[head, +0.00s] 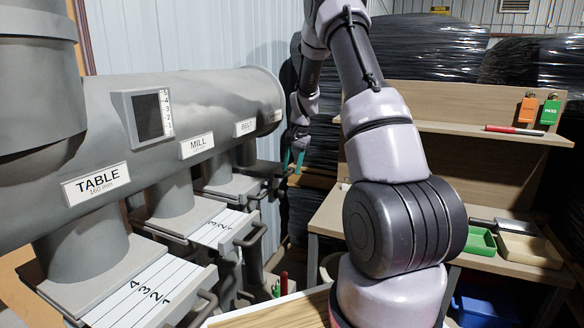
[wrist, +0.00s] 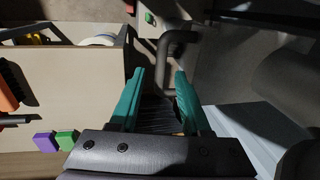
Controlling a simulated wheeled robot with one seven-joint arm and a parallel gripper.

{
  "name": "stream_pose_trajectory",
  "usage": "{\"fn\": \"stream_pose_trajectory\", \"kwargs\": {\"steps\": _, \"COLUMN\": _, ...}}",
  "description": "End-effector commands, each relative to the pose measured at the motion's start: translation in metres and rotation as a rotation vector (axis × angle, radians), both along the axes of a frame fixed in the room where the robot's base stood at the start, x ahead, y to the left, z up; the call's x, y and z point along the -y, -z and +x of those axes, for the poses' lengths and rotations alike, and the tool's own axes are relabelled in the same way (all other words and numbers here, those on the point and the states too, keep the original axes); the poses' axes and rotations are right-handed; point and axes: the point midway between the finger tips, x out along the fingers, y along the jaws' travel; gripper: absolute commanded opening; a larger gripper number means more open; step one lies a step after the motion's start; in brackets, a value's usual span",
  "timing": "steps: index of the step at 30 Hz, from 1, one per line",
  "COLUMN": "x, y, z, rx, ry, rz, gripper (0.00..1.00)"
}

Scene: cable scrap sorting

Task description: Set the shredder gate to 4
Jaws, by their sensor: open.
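Sliding gates with pull handles stick out under a big grey duct in the head view. Labels read TABLE (head: 96,183), MILL (head: 197,146) and BELT (head: 244,127); I can read no shredder label. The TABLE gate (head: 135,298) and MILL gate (head: 222,229) show scale numbers on their slides. The slide at BELT (head: 233,187) is too small to read. My gripper (head: 294,160) has teal fingers and is at the far end of the row. In the wrist view my gripper (wrist: 160,76) is open and empty, with a dark loop handle (wrist: 180,42) just beyond its fingertips.
A wooden bench with a shelf (head: 470,128) stands at right, with orange (head: 527,111) and green (head: 550,112) tags, a green tray (head: 480,241) and a tan tray (head: 530,250). Black wrapped stacks (head: 430,45) stand behind. A wooden panel (wrist: 85,85) is left of the fingers in the wrist view.

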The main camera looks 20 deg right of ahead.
Motion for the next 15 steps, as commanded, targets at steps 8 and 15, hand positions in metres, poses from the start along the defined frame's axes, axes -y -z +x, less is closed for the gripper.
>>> {"fn": "stream_pose_trajectory", "kwargs": {"steps": 8, "x": -0.0006, "y": 0.0029, "z": 0.0003, "rx": -0.001, "ry": 0.0, "rz": 0.001, "gripper": 0.47}}
{"fn": "stream_pose_trajectory", "kwargs": {"steps": 15, "x": -0.0006, "y": 0.0026, "z": 0.0004, "rx": 0.0, "ry": 0.0, "rz": 0.0, "gripper": 0.0}}
